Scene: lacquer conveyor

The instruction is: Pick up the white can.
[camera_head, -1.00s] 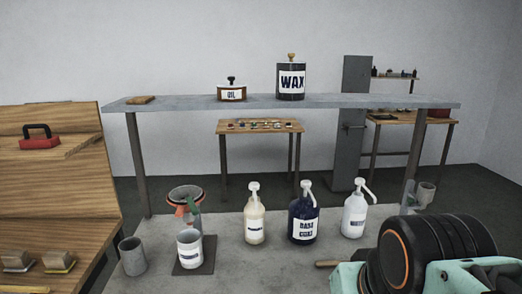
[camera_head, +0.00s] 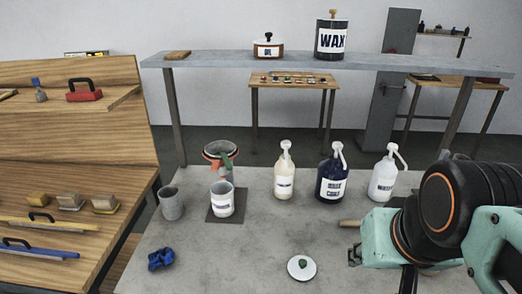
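A white, open-topped can with a dark label (camera_head: 222,203) stands upright on a dark square mat (camera_head: 225,219), left of the middle of the grey table. My arm, teal and black, enters at the right edge, well apart from this can. The end of my arm (camera_head: 378,242) is at the lower right above the table. Its fingertips cannot be made out, so I cannot tell whether my gripper is open or shut.
A grey cup (camera_head: 171,204) stands left of the can, and a strainer funnel (camera_head: 221,151) behind it. Pump bottles in cream (camera_head: 284,179), dark blue (camera_head: 331,182) and white (camera_head: 383,183) stand to the right. A blue crumpled item (camera_head: 161,259) and white round lid (camera_head: 301,269) lie in front.

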